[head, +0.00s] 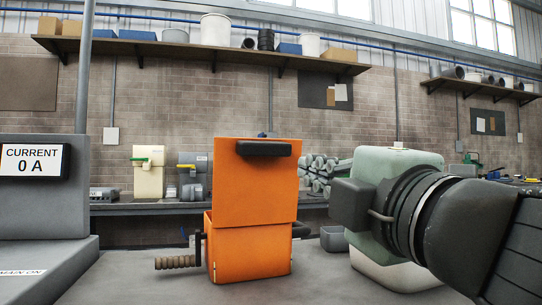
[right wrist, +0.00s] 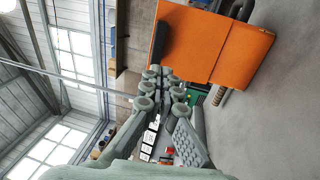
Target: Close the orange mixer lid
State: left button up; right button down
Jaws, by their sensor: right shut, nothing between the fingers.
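The orange mixer (head: 247,252) stands on the grey table. Its orange lid (head: 258,190) is up, standing about vertical above the body, with a dark handle (head: 264,148) along its top edge. In the right wrist view the lid (right wrist: 190,42) appears turned sideways, beside the mixer body (right wrist: 243,52). My right gripper (head: 310,168) is shut and empty. Its fingers are just right of the lid in the head view; I cannot tell whether they touch it. The fingertips also show in the right wrist view (right wrist: 166,74), near the lid's edge. My left gripper is not in view.
A crank handle (head: 177,262) sticks out left of the mixer. A grey cabinet with a "CURRENT 0 A" display (head: 34,160) stands at the left. A small grey bin (head: 333,239) is behind, to the right. The table front between cabinet and mixer is clear.

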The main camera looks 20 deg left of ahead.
send_near(270, 149)
jog(key=x, duration=0.5)
jog(key=shift+w+a+p, duration=0.1)
jog(key=shift+w+p, duration=0.05)
jog(key=shift+p, duration=0.2)
jog(key=shift+w+a+r, duration=0.15)
jog(key=shift+w+a, duration=0.3)
jog(key=shift+w, duration=0.1)
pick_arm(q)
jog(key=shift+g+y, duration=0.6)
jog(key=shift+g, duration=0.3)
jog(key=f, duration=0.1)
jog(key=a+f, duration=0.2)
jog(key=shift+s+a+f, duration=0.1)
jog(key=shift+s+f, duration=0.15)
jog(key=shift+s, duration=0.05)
